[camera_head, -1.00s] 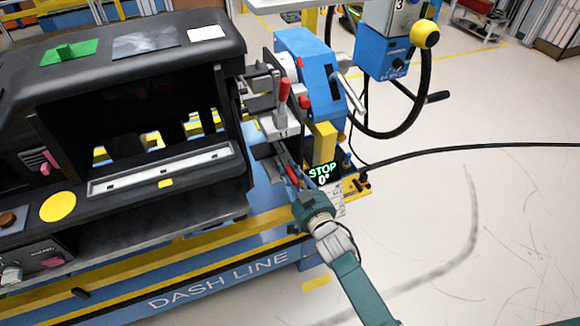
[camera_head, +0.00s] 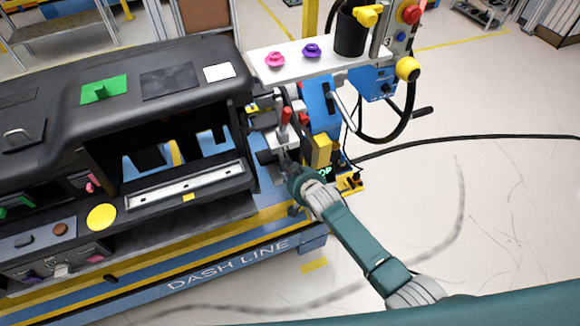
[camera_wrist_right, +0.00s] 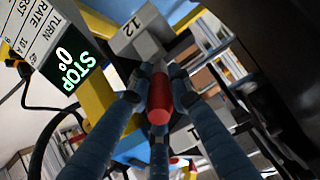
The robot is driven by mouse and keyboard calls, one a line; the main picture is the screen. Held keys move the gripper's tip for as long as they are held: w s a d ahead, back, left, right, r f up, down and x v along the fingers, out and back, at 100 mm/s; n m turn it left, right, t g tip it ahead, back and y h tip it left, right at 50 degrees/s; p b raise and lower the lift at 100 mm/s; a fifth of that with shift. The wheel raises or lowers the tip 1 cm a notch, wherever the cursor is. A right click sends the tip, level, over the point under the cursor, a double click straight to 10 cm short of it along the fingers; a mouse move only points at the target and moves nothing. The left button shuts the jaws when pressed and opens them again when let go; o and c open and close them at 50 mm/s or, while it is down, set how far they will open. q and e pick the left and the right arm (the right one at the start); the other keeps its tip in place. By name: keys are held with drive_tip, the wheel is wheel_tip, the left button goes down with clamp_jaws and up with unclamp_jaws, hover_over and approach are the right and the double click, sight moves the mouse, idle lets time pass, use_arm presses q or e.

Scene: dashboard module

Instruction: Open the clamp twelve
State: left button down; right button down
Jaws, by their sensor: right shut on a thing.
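The clamp marked 12 (camera_wrist_right: 138,40) shows in the right wrist view as a grey block with a red-tipped handle (camera_wrist_right: 160,100). My right gripper (camera_wrist_right: 160,88) is shut on that red handle, with fingers on both sides of it. In the head view my right gripper (camera_head: 288,166) is at the right end of the dashboard module and hides most of this clamp. Another clamp with an upright red handle (camera_head: 286,116) stands just above the gripper, apart from it. My left gripper is not in view.
A display reading STOP 0° (camera_wrist_right: 70,68) is close beside the gripper. The black dashboard module (camera_head: 115,75) is to the left. A yellow block (camera_head: 321,150), a white shelf (camera_head: 330,53) and a black hose (camera_head: 480,138) are nearby. The floor at right is open.

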idle(0.3)
drive_tip(key=c, duration=1.6)
unclamp_jaws()
drive_tip(key=v, duration=1.2)
